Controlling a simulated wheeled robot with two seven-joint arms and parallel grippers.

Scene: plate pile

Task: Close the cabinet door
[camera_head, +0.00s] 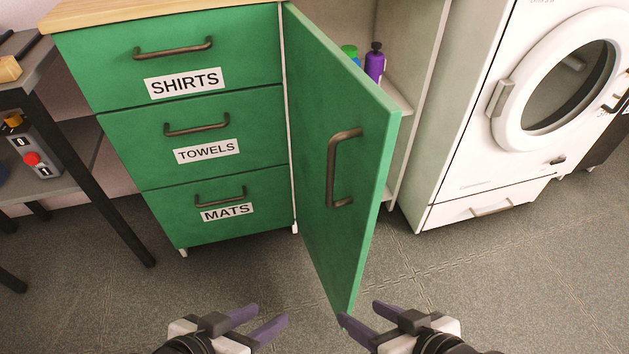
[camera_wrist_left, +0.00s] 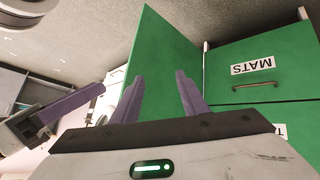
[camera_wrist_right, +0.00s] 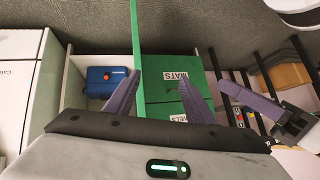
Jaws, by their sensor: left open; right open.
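The green cabinet door (camera_head: 325,130) stands open, swung out toward me from its hinge beside the drawers. It has a dark bar handle (camera_head: 336,168) on its left face. The open cabinet (camera_head: 409,90) behind it holds bottles on a shelf. My left gripper (camera_head: 265,321) is open and empty, low and left of the door. My right gripper (camera_head: 358,316) is open and empty, close to the door's lower outer corner; I cannot tell if it touches. The door also shows in the left wrist view (camera_wrist_left: 150,62) and edge-on in the right wrist view (camera_wrist_right: 137,45).
Green drawers (camera_head: 190,125) labelled SHIRTS, TOWELS and MATS stand left of the door. A white washing machine (camera_head: 470,140) stands to the right. A dark-framed table (camera_head: 75,150) is at the left. A blue box (camera_wrist_right: 107,80) sits low in the cabinet. Front floor is clear.

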